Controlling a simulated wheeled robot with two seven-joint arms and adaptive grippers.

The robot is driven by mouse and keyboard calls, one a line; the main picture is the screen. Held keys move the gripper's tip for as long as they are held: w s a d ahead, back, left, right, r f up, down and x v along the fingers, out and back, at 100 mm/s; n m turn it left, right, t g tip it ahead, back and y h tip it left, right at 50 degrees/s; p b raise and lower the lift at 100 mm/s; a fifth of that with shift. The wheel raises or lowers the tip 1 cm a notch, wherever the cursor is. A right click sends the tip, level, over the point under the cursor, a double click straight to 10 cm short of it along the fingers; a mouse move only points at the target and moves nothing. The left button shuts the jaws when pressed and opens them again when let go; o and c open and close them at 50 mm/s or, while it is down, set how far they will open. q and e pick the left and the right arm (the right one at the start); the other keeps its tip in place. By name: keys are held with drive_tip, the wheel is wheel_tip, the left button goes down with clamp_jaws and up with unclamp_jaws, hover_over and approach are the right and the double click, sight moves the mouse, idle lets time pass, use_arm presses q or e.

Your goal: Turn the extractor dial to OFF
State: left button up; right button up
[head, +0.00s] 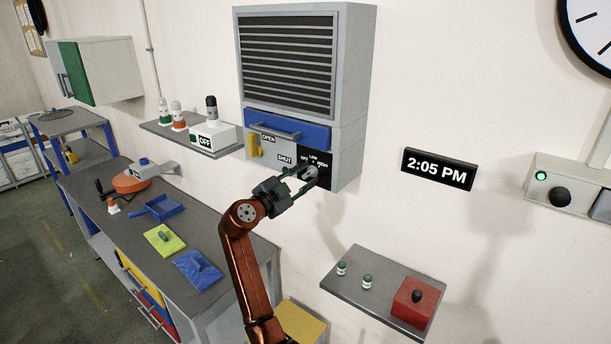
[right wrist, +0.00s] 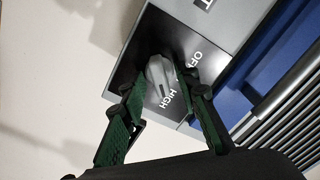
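The extractor dial is a grey knob on a black plate low on the right of the wall-mounted extractor unit (head: 290,60). The plate carries the words OFF, LOW and HIGH. In the right wrist view the dial (right wrist: 159,80) stands between the two green-padded fingers of my right gripper (right wrist: 160,88). The fingers look spread, with a gap at the dial's sides; contact is not clear. In the head view my right gripper (head: 302,182) reaches the plate and covers most of the dial. Which word the dial points to is hard to tell. My left gripper is out of view.
A yellow handle (head: 254,146) marked OPEN and SHUT is left of the dial plate, under a blue drawer front (head: 287,131). A shelf with a white OFF box (head: 213,138) is to the left. A lower shelf holds a red box (head: 412,304). A workbench (head: 115,180) stands left.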

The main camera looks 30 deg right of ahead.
drive_tip(key=shift+c, duration=0.4)
clamp_jaws()
drive_tip(key=shift+n, duration=0.3)
drive_tip(key=n+b, duration=0.1)
drive_tip(key=n, duration=0.1)
drive_tip(key=shift+n, duration=0.4)
drive_tip(key=n, duration=0.4)
drive_tip(key=shift+r, duration=0.15)
drive_tip(key=n+p, duration=0.1)
drive_tip(key=n, duration=0.4)
drive_tip(key=shift+w, duration=0.1)
drive_tip(key=n+p, duration=0.2)
drive_tip(key=n, duration=0.3)
drive_tip(key=shift+a+p, duration=0.1)
drive_tip(key=shift+p, duration=0.2)
drive_tip(key=shift+n, duration=0.4)
